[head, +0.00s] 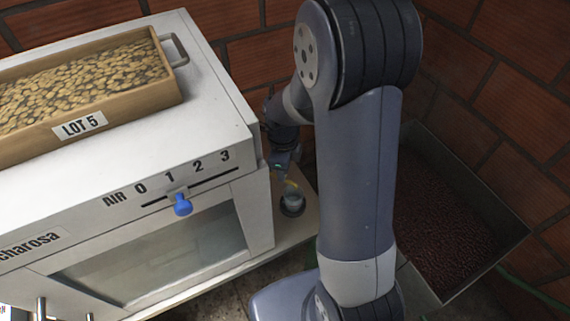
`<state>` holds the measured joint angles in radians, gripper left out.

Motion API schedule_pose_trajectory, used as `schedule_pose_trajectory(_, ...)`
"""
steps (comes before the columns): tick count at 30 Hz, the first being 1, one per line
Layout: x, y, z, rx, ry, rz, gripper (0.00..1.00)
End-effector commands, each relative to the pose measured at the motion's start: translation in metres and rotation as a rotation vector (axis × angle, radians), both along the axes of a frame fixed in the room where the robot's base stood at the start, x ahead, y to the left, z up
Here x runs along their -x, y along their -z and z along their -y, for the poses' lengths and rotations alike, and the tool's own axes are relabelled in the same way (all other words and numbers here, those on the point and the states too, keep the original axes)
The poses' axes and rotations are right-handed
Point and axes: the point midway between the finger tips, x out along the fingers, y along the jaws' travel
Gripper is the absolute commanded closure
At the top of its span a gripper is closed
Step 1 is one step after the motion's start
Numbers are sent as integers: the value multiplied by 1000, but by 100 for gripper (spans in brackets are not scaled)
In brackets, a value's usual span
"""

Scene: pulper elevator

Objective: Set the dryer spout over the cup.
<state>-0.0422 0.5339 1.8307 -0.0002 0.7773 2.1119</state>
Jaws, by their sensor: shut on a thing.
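The dryer (215,130) is a white box with a window, at the left. Its dryer spout is mostly hidden behind my gripper and the dryer's right side. A small dull yellow piece (291,186) shows just below my gripper; I cannot tell if it is part of the spout. The dark grey cup (292,203) stands on a pale shelf at the dryer's right side. My gripper (281,166) is just above the cup, beside the dryer wall, and shut on what seems to be the spout. The fingertips are small and partly hidden.
A tray of beans (88,138) marked LOT 5 sits on the dryer. A blue slider knob (182,205) is on its front, near mark 1 of the AIR scale. A bin (484,272) of dark red beans is at the right. Brick walls (262,70) close the back.

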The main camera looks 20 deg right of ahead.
Motion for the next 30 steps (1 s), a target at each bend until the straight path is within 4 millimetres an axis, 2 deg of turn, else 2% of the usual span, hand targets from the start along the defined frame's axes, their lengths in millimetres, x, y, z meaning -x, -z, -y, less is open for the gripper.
schedule_pose_trajectory(9,5,-1,-6,0,93,1,100)
schedule_pose_trajectory(23,6,-1,-7,-1,107,0,100)
schedule_pose_trajectory(24,6,-1,-7,-1,107,0,78)
schedule_pose_trajectory(30,6,-1,-7,-1,106,0,61)
